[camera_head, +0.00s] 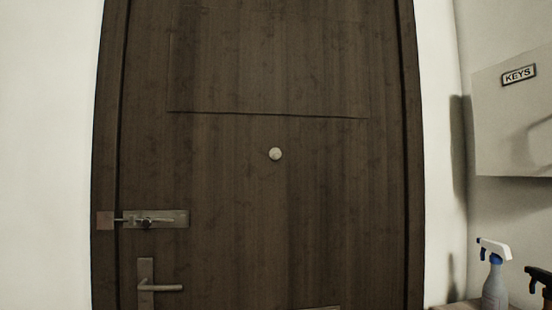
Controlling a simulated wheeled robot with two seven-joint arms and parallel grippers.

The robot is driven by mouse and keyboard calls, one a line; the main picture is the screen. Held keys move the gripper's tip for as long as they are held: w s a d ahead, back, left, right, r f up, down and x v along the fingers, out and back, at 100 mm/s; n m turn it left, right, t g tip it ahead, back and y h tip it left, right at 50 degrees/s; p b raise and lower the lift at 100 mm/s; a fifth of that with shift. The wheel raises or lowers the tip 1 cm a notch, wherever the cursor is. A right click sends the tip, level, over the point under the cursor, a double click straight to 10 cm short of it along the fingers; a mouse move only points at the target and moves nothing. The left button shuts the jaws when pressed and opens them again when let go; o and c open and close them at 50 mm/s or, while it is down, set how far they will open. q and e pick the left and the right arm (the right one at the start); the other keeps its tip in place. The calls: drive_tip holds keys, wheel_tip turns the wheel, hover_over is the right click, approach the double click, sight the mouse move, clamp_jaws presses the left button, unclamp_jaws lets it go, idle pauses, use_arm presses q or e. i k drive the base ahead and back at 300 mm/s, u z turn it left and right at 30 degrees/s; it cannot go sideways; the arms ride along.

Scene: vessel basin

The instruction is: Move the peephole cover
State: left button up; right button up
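The peephole cover (276,154) is a small round pale metal disc on the dark brown wooden door (230,180). It sits near the middle of the door, below a thin horizontal groove. It looks flush against the door, and no peephole shows around it. Neither of my grippers is in the head view.
A metal latch (156,219) and a lever handle (160,287) are on the door's left side. A grey box labelled KEYS (515,120) hangs on the right wall. A spray bottle (495,280) and a dark-topped bottle (541,284) stand at the lower right. Space before the door looks clear.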

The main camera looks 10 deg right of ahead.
sight(275, 154)
drive_tip(key=z, duration=0.5)
drive_tip(key=k, duration=1.2)
drive_tip(key=u, duration=0.6)
drive_tip(key=i, duration=1.35)
drive_tip(key=z, duration=0.15)
